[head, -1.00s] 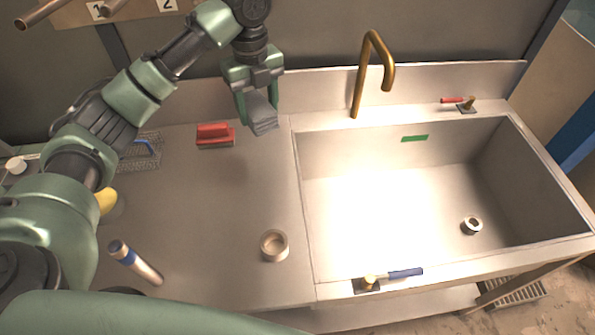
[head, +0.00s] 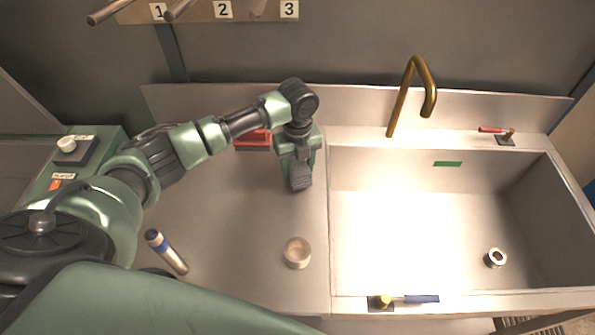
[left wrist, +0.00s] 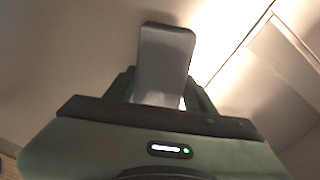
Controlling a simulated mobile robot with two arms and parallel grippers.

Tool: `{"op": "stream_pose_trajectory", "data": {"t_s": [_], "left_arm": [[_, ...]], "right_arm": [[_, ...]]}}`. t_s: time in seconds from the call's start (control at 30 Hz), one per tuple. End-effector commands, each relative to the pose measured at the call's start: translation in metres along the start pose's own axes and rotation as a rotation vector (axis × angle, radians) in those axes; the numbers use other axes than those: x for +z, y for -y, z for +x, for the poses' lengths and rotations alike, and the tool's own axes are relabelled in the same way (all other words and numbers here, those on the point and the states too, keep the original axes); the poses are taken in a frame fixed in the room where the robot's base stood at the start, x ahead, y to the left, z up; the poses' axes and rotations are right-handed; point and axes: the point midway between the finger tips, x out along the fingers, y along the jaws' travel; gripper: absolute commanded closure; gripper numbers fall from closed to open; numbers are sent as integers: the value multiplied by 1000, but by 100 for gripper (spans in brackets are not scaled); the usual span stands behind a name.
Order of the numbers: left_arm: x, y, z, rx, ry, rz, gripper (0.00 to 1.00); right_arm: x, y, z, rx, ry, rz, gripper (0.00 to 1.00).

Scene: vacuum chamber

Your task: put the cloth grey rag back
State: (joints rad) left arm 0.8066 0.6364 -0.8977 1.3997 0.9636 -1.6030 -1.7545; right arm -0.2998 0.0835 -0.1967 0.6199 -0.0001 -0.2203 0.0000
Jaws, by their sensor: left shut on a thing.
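The grey rag (head: 300,176) is held in my left gripper (head: 299,165), over the counter just left of the sink. In the left wrist view the rag (left wrist: 164,58) is a grey flat-faced block between the fingers of the gripper (left wrist: 165,98). I cannot tell how high it is above the counter. My right gripper is not in view.
A red object (head: 252,140) lies behind the left arm. A round beige cup (head: 297,253) and a metal cylinder with a blue band (head: 167,251) are on the counter (head: 235,225). The sink (head: 400,205) has a brass faucet (head: 414,95) and a small ring (head: 495,258).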

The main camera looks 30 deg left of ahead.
Motion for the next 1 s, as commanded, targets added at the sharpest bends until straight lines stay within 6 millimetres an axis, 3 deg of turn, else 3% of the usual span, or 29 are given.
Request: {"op": "stream_pose_trajectory", "data": {"t_s": [0.2, 0.6, 0.63, 0.7, 1.0], "left_arm": [[0, 0, 26, 1, -1, -1, 78], [0, 0, 32, 0, 0, 0, 78], [0, 0, 31, 0, 0, 0, 38], [0, 0, 31, 0, 0, 0, 24], [0, 0, 30, 0, 0, 0, 24]], "right_arm": [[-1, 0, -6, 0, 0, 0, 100], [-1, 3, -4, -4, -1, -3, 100], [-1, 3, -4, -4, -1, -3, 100], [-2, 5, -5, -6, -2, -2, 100], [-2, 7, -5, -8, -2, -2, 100]]}}
